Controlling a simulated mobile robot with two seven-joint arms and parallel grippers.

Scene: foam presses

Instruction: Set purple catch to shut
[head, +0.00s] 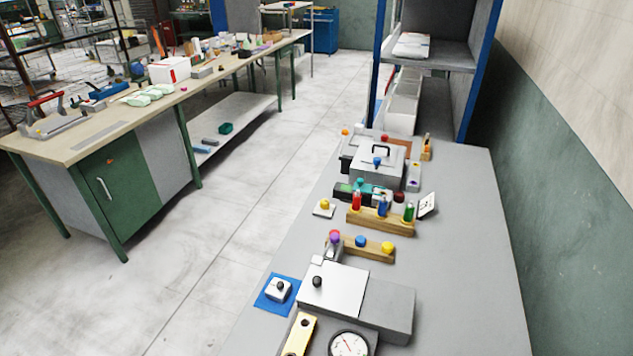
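A purple knob (334,237), which looks like the purple catch, sits on top of a small grey metal bracket (332,251) on the grey table. It stands at the left end of a wooden strip and just behind a flat light-grey plate. It is small here, and I cannot tell whether the catch is open or shut. Neither of my grippers is in the head view.
The wooden strip (367,250) carries a blue and a yellow knob. The light-grey plate (335,289), a gauge (349,344) and a blue mat (268,297) are nearer. A wooden rack (371,223) holds coloured bottles behind. The right side of the grey table (470,260) is clear.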

